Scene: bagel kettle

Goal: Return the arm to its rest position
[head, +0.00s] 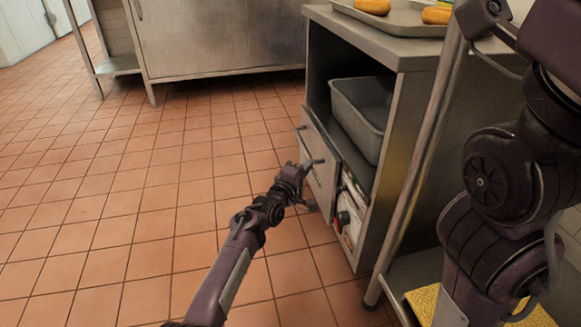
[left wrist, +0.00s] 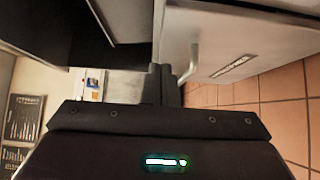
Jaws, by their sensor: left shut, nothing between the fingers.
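My left arm reaches in from the bottom of the head view, and its gripper (head: 305,172) is beside the pale front panel (head: 321,178) of the steel cabinet (head: 408,120). In the left wrist view the two dark fingers (left wrist: 168,82) are together, shut and empty. They are close to the panel (left wrist: 235,45) and its handle (left wrist: 192,60); I cannot tell whether they touch it. My right arm (head: 500,190) is folded along the right side of the head view, and its gripper is not seen.
A grey bin (head: 364,110) stands on the cabinet shelf. Packaged items (head: 349,215) show below it. A tray (head: 398,20) with bagels (head: 373,6) lies on top. A metal table leg (head: 420,165) stands at right. The tiled floor (head: 120,190) at left is clear.

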